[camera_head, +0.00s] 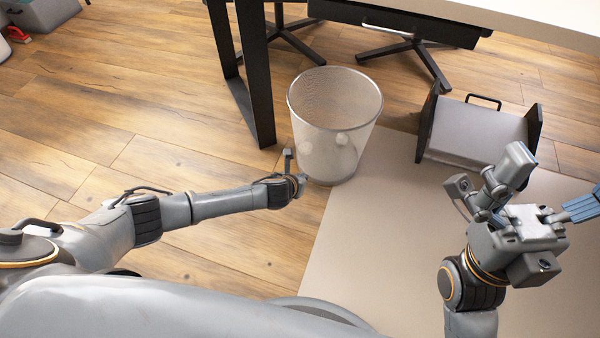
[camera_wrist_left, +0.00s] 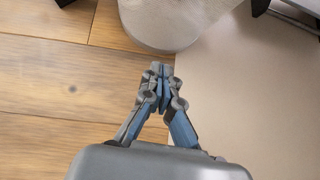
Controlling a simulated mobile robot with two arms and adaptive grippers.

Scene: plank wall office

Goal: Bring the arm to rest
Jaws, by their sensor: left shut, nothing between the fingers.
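My left arm reaches in from the left in the head view. My left gripper (camera_head: 302,183) is at its far end, just in front of the base of a mesh waste bin in the picture; the head view shows little of its fingers. In the left wrist view my left gripper (camera_wrist_left: 160,72) is shut and empty, its blue-grey fingers together. My right arm is folded at the lower right of the head view. A blue finger of my right gripper (camera_head: 578,208) shows at the right edge, and the rest is cut off.
The mesh bin (camera_head: 336,105) stands upright at the edge of a pale mat (camera_head: 385,240); its base (camera_wrist_left: 165,25) shows in the wrist view. A grey tray-like stand with black sides (camera_head: 478,130) lies behind my right arm. A black table leg (camera_head: 255,80) rises left of the bin. Wooden floor lies open left.

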